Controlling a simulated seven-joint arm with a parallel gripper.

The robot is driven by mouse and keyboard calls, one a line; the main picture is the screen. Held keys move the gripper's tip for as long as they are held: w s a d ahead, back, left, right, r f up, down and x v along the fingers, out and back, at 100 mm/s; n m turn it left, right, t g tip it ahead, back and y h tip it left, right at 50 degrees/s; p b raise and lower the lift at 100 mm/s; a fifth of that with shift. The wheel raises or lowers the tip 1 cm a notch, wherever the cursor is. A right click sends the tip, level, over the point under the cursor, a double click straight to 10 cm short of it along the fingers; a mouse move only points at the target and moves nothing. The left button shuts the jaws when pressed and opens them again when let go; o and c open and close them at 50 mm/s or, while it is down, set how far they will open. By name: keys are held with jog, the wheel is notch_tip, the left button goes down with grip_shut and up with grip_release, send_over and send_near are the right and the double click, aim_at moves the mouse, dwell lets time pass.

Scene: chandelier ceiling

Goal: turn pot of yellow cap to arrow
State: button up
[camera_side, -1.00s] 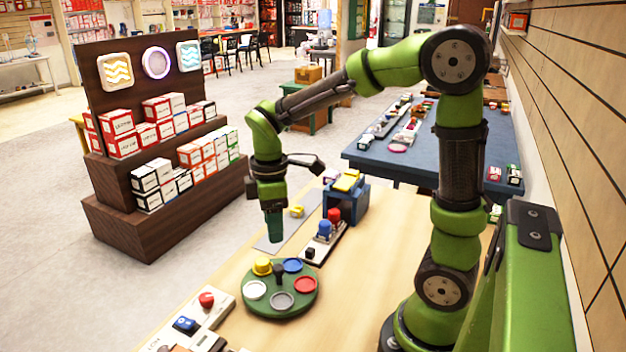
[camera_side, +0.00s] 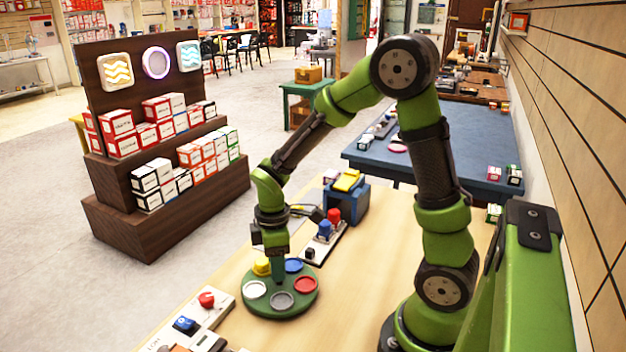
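A round green turntable (camera_side: 258,306) lies on the wooden table. It carries a yellow-capped pot (camera_side: 261,267) at the back left, a blue disc (camera_side: 294,265) at the back right, a red one (camera_side: 306,285) at right, a grey one (camera_side: 282,300) in front and a white one (camera_side: 254,290) at left. I cannot make out an arrow.
A panel with a red button (camera_side: 206,299) and a blue switch (camera_side: 184,324) lies front left of the turntable. Another panel with blue and red knobs (camera_side: 325,229) stands behind it, near a blue stand with a yellow top (camera_side: 347,181). The table right of the turntable is clear.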

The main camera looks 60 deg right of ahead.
grip_shut()
jog(key=shift+m, duration=1.6)
jog(key=shift+d+r+m, duration=0.1)
jog(key=shift+m, duration=1.9)
jog(key=shift+d+m, duration=0.1)
jog(key=shift+m, duration=3.5)
jog(key=shift+o, duration=1.1)
grip_release()
